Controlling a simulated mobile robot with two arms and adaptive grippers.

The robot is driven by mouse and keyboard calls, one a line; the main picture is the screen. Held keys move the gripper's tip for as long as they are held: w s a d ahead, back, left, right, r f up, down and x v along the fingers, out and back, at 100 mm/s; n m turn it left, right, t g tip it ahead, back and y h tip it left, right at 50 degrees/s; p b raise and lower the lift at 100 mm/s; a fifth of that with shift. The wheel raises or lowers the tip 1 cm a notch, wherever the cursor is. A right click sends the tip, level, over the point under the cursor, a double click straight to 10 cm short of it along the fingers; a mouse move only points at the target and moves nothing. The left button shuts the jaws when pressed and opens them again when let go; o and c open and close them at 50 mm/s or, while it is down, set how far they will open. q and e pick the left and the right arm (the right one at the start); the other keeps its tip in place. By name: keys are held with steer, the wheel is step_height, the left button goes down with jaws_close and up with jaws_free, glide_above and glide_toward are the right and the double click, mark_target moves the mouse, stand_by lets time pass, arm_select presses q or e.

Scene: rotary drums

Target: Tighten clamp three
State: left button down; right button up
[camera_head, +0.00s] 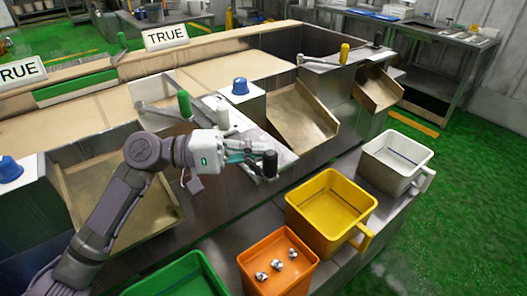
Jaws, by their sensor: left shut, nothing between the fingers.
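My left gripper (249,155) reaches in from the left over a metal plate on the machine's front edge. It is shut, with nothing visible between its fingers. Its fingertips are at or close beside an upright black handle (270,164); I cannot tell whether they touch. Behind the gripper stand a green-gripped lever (185,104) and a white handle (222,116). Farther right are a yellow-gripped lever (345,53) and another black handle (378,40). No clamp number is readable, so I cannot tell which one is clamp three. My right gripper is not in view.
Blue knobs (240,86) top the housings. Below the machine stand a green bin (182,262), an orange bin (248,262) with small metal parts, a yellow bin (300,213) and a white bin (373,162). Two signs (166,37) read TRUE. Green floor at right is clear.

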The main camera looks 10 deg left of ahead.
mark_target(259, 165)
arm_select(q)
steer(key=shift+s+a, duration=0.1)
steer(key=shift+s, duration=0.05)
stand_by(1.2)
step_height(259, 165, up, 10)
stand_by(0.5)
